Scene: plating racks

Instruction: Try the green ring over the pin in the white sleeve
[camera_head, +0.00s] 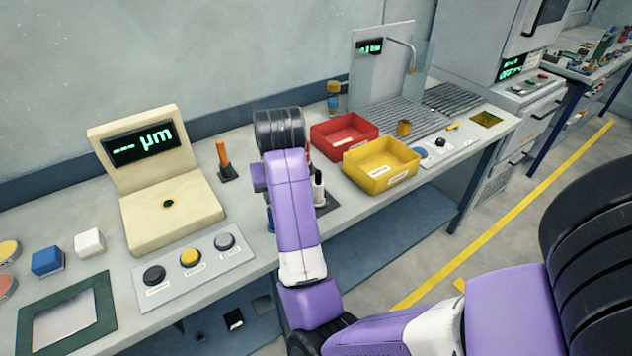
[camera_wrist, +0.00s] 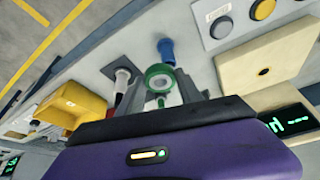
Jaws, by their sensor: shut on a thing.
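The green ring (camera_wrist: 160,81) is in the wrist view, between the fingertips of my gripper (camera_wrist: 164,88), which is shut on it. Its hole faces the camera. The pin in the white sleeve (camera_wrist: 122,76) stands left of the ring in the wrist view, on a dark base plate (camera_wrist: 119,58). The ring is apart from this pin in the picture. In the head view the white-sleeved pin (camera_head: 318,190) shows just right of my purple arm. My arm hides the gripper and the ring there.
A blue-sleeved pin (camera_wrist: 166,48) stands just beyond the ring. An orange pin (camera_head: 223,157) stands left of my arm. Red (camera_head: 343,146) and yellow (camera_head: 383,182) bins lie to the right. A beige gauge (camera_head: 165,220) and a button panel (camera_head: 195,266) lie to the left.

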